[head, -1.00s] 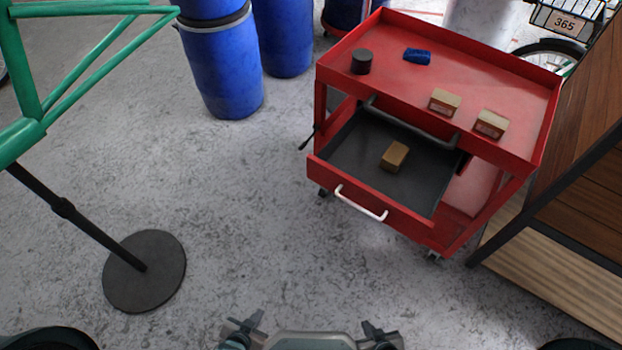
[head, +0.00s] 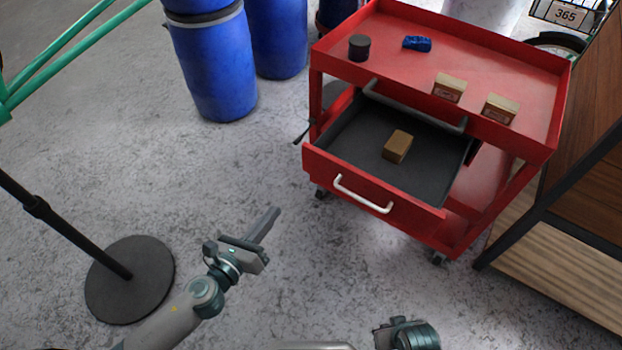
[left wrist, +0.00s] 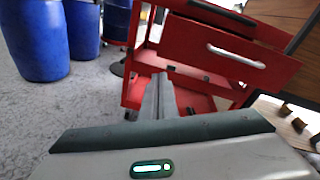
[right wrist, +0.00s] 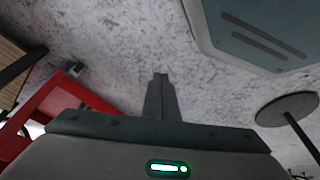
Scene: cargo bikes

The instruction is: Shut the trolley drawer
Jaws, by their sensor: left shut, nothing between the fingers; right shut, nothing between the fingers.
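The red trolley (head: 535,140) stands at the right of the head view. Its drawer (head: 365,193) is pulled well out toward me, with a white handle (head: 362,194) on its front and a small brown box (head: 397,147) on its dark floor. The drawer front also shows in the left wrist view (left wrist: 265,62). My left gripper (head: 272,218) is shut and empty, in front of the drawer and to its left, apart from it. My right gripper (right wrist: 160,82) is shut and empty over bare floor; in the head view only part of its wrist shows at the bottom edge.
On the trolley top are a dark round tin (head: 359,47), a blue item (head: 417,43) and two small boxes (head: 449,87). Blue barrels (head: 212,65) stand behind left. A stand's round base (head: 130,280) is at left, a wooden bench (head: 575,235) at right. Floor before the trolley is clear.

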